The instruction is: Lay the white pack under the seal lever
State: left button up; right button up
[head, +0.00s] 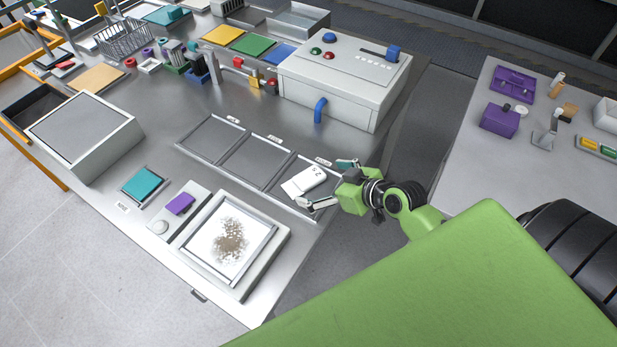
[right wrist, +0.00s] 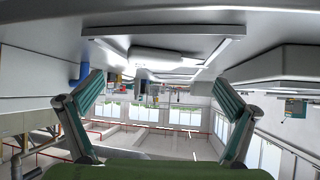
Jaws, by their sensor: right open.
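The white pack (head: 304,180), with dark marks on its top, lies flat on the right one of three framed plates on the steel table. My right gripper (head: 328,183) is open and empty, with its two fingers spread at the pack's right side. In the right wrist view the picture is upside down, and the pack (right wrist: 158,55) shows ahead between the open fingers (right wrist: 155,85), apart from them. A white machine (head: 335,88) has a blue handle (head: 320,110) on its front and a blue-knobbed lever (head: 385,53) on top. I cannot tell which is the seal lever. My left gripper is not in view.
Two empty framed plates (head: 213,138) lie left of the pack. A tray with brown grains (head: 205,262) stands in front, near a purple block (head: 179,204) and a teal pad (head: 143,185). A gap separates this table from a side table (head: 475,150) at the right.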

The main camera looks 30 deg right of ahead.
aim_at(307, 181)
jog(key=x, duration=0.2)
jog(key=p+x, duration=0.1)
jog(key=x, duration=0.2)
jog(key=shift+s+a, duration=0.1)
jog(key=shift+a, duration=0.15)
jog(key=c, duration=1.1)
